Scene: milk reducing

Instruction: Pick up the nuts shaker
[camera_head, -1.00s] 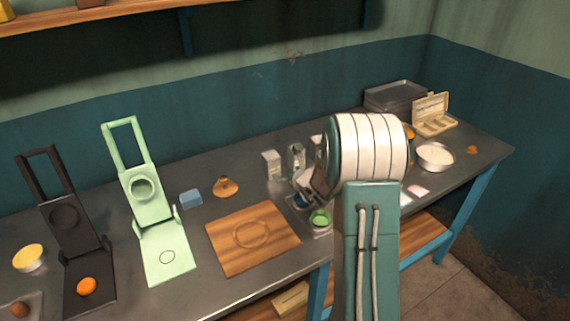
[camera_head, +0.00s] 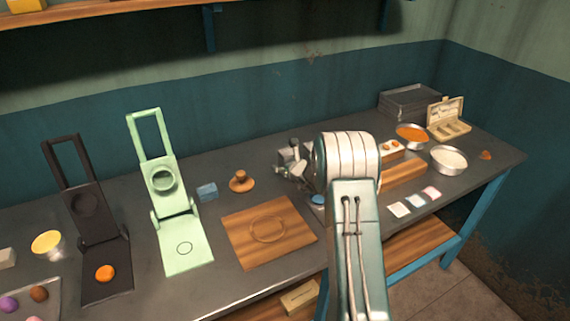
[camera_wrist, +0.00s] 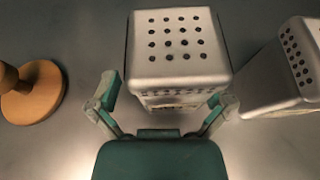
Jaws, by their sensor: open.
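A square metal shaker (camera_wrist: 180,50) with a perforated top stands in front of my gripper (camera_wrist: 163,102) in the wrist view. A label on its front is partly visible but too small to read, so I cannot tell whether it is the nuts shaker. My gripper is open and empty, with one finger near each side of the shaker's lower front. A second metal shaker (camera_wrist: 285,70) stands tilted in the picture to the right. In the head view my gripper (camera_head: 297,170) is at the shakers (camera_head: 285,157), which it and my arm partly hide.
A round wooden stamp (camera_wrist: 36,95) stands left of the shaker; it also shows in the head view (camera_head: 242,182). A wooden board (camera_head: 245,250), a green press (camera_head: 185,250) and a black press (camera_head: 100,235) are further left. Bowls (camera_head: 449,160) and trays (camera_head: 408,101) stand right.

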